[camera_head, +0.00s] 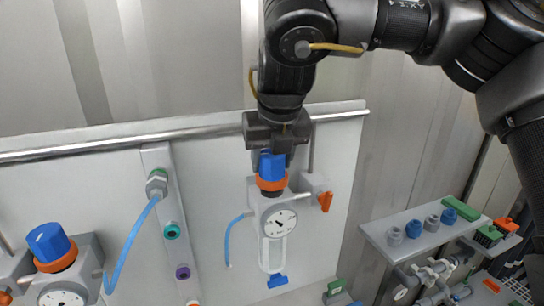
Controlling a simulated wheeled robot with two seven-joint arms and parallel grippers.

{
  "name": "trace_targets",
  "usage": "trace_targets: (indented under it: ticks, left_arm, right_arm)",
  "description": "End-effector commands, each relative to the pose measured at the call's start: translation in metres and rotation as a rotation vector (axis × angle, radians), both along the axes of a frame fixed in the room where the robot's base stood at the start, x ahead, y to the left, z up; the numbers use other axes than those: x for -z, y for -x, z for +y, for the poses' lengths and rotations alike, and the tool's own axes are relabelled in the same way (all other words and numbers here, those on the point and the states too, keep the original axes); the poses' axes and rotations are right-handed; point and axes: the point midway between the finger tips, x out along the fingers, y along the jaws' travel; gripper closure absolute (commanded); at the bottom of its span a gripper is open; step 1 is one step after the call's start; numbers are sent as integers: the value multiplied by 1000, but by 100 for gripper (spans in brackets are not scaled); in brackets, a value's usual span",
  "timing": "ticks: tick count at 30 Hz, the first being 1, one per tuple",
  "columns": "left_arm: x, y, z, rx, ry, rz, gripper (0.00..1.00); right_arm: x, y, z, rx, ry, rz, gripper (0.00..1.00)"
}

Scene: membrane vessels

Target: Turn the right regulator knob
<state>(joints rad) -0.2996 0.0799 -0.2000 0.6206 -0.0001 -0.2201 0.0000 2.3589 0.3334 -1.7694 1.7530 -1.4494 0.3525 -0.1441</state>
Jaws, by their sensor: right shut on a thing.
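The right regulator (268,200) is mounted on the pale panel, with a round dial gauge (280,223) on its front. Its blue knob (270,168) sits on top above an orange ring (271,182). My right gripper (274,152) comes down from above and is shut on the blue knob, its fingers hiding the knob's upper part. The left regulator's blue knob (48,241) stands free at the lower left, with its gauge (62,299) partly cut off by the bottom edge. My left gripper is not in view.
A metal rail (120,141) runs along the panel's top edge. A strip with coloured ports (172,232) and a blue hose (130,240) lie between the regulators. An orange lever (326,201) sticks out right of the right regulator. A grey shelf (390,238) with several fittings stands at the right.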

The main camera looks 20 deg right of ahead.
Motion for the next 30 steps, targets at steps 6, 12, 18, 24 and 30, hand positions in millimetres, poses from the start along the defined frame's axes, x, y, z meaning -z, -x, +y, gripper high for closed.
trace_targets:
  ticks: [6, 12, 18, 24, 30]
  left_arm:
    - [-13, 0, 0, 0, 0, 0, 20]
    - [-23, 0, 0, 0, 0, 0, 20]
    - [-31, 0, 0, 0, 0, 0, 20]
    - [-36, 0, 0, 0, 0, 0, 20]
    - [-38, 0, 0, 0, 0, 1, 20]
  right_arm:
    - [-3, 0, 0, 204, 3, -1, 76]
    - [-3, 0, 0, 382, 3, -1, 76]
    - [-3, 0, 0, 527, 1, -2, 76]
    - [-2, 0, 0, 626, 0, -1, 76]
    - [-1, 0, 0, 678, 0, -1, 76]
